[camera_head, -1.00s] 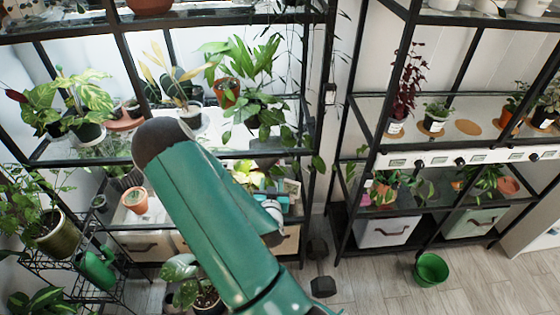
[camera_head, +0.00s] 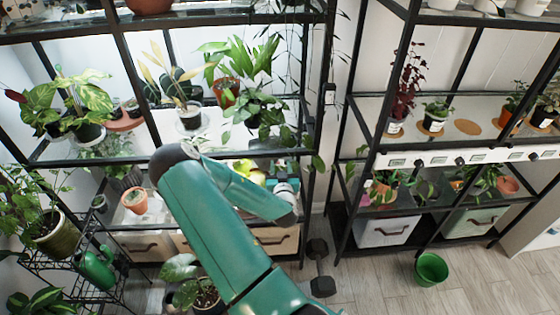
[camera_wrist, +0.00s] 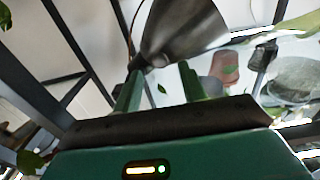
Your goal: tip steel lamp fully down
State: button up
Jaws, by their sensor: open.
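The steel lamp shade (camera_wrist: 185,30) shows in the wrist view at the top centre, a brushed metal cone cut off by the upper edge. Its narrow end points down left to a dark joint close to my left fingertip. My gripper (camera_wrist: 160,82) is open, with two green fingers apart and nothing between them. The shade lies just beyond the fingertips; I cannot tell whether they touch. In the head view I cannot make out the lamp, and my arm covers part of the middle shelf.
In the wrist view, a reddish pot (camera_wrist: 224,66) and a glassy bowl (camera_wrist: 295,80) stand to the right. In the head view, potted plants crowd the black shelves, including a small terracotta pot (camera_head: 135,201) left of my arm. A green bucket (camera_head: 431,269) stands on the floor.

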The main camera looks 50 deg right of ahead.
jog(key=shift+x, duration=1.65)
grip_shut()
jog(key=shift+f, duration=0.1)
jog(key=shift+s+d+f+n, duration=0.35)
jog(key=shift+s+f+n, duration=0.1)
jog(key=shift+n, duration=0.55)
jog(key=shift+s+d+f+n, duration=0.35)
jog(key=shift+f+n, duration=0.15)
jog(key=shift+n, duration=0.5)
jog(key=shift+s+d+f+n, duration=0.35)
jog(key=shift+s+f+n, duration=0.1)
jog(key=shift+n, duration=0.55)
grip_release()
